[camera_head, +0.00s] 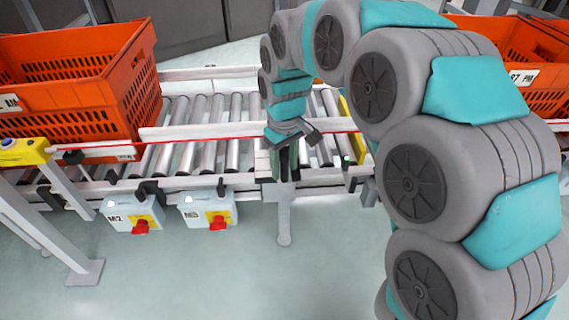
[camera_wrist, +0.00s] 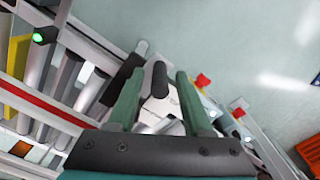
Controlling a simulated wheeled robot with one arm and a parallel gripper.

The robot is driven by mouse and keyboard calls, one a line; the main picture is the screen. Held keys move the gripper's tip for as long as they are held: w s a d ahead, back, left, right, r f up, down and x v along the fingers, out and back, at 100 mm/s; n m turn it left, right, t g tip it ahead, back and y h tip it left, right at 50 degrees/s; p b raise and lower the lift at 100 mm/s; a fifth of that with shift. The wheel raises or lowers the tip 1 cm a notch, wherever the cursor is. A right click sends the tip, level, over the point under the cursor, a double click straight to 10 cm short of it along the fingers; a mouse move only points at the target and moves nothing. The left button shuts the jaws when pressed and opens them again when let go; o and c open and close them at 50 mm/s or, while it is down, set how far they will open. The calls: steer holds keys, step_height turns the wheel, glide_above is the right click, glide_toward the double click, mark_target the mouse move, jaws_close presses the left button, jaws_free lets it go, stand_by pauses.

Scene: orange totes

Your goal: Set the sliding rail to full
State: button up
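A white rail with a red stripe (camera_head: 215,136) runs along the front of the roller conveyor; I cannot tell for sure that it is the sliding rail. The stripe also shows at the left of the wrist view (camera_wrist: 40,107). My gripper (camera_head: 286,172) points down at the conveyor's front edge. In the wrist view my gripper (camera_wrist: 158,76) has its two green fingers apart. A black rounded handle (camera_wrist: 159,80) on a white block shows between them, with no clear contact. In the head view my gripper hides this handle.
Orange totes stand at the left (camera_head: 75,85) and at the right (camera_head: 520,50). Two switch boxes with red knobs, M2 (camera_head: 118,214) and M5 (camera_head: 195,212), hang on the conveyor's front. A yellow post (camera_head: 350,125) stands right of my gripper. The floor in front is clear.

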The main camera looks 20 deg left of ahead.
jaws_close()
stand_by(1.2)
